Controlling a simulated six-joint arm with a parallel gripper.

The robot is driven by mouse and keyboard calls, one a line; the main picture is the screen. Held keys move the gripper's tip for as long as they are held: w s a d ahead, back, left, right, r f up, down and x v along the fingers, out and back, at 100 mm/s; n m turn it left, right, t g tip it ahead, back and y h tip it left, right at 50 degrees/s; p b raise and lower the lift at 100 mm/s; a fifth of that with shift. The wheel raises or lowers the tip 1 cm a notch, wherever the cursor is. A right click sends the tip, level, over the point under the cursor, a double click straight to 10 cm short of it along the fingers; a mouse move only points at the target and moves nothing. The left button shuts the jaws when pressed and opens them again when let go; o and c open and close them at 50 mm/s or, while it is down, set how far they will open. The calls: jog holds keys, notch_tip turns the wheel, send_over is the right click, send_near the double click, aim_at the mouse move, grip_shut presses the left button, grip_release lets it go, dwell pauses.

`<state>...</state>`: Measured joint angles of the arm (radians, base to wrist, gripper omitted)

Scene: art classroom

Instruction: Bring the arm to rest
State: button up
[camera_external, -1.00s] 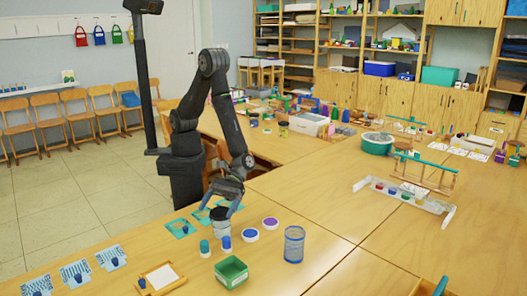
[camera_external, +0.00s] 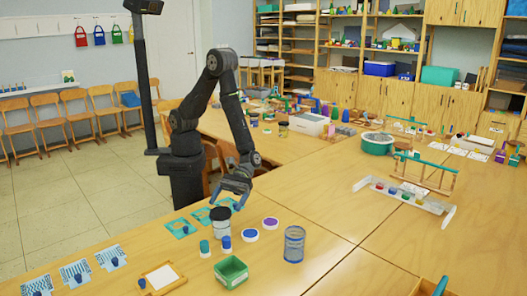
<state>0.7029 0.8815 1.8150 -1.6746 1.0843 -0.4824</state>
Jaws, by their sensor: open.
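My gripper (camera_external: 236,201) hangs from my black arm above the wooden table (camera_external: 340,264), pointing down. It is open, with nothing seen between its fingers. A white cup with a dark top (camera_external: 220,222) stands upright on the table just below and to the left of the gripper. The gripper is apart from it.
A green box (camera_external: 231,272), a blue mesh cup (camera_external: 294,244), small jars (camera_external: 225,244) and round-lidded pots (camera_external: 270,223) stand near the cup. Teal cards (camera_external: 180,228) lie to the left. A clear rack (camera_external: 400,195) stands at the right. Table space right of the gripper is free.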

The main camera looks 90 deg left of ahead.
jog(key=v, duration=0.5)
jog(key=x, duration=1.1)
jog(key=shift+s, duration=0.1)
jog(key=shift+d+r, duration=0.15)
jog(key=shift+d, duration=0.25)
notch_tip(320, 180, up, 4)
jog(key=shift+a, duration=0.1)
jog(key=s+r, duration=0.6)
jog(key=s, duration=0.5)
jog(key=n+t+h, duration=0.1)
jog(key=n+t, duration=0.2)
send_over(219, 214)
jog(key=w+a, duration=0.2)
jog(key=a, duration=0.3)
jog(key=w+a+n+t, duration=0.35)
jog(key=w+a, duration=0.35)
jog(key=w, duration=0.6)
jog(key=w+a+n+t+y, duration=0.1)
jog(key=w+a+n+t, duration=0.1)
jog(key=w+a, duration=0.6)
jog(key=w+a+n+t+y, duration=0.1)
jog(key=w+a+n+t, duration=0.2)
jog(key=w+a, duration=0.5)
jog(key=shift+w+a+t+y, duration=0.3)
jog(key=shift+a+t, duration=0.35)
jog(key=shift+a, duration=2.55)
jog(key=shift+r, duration=0.15)
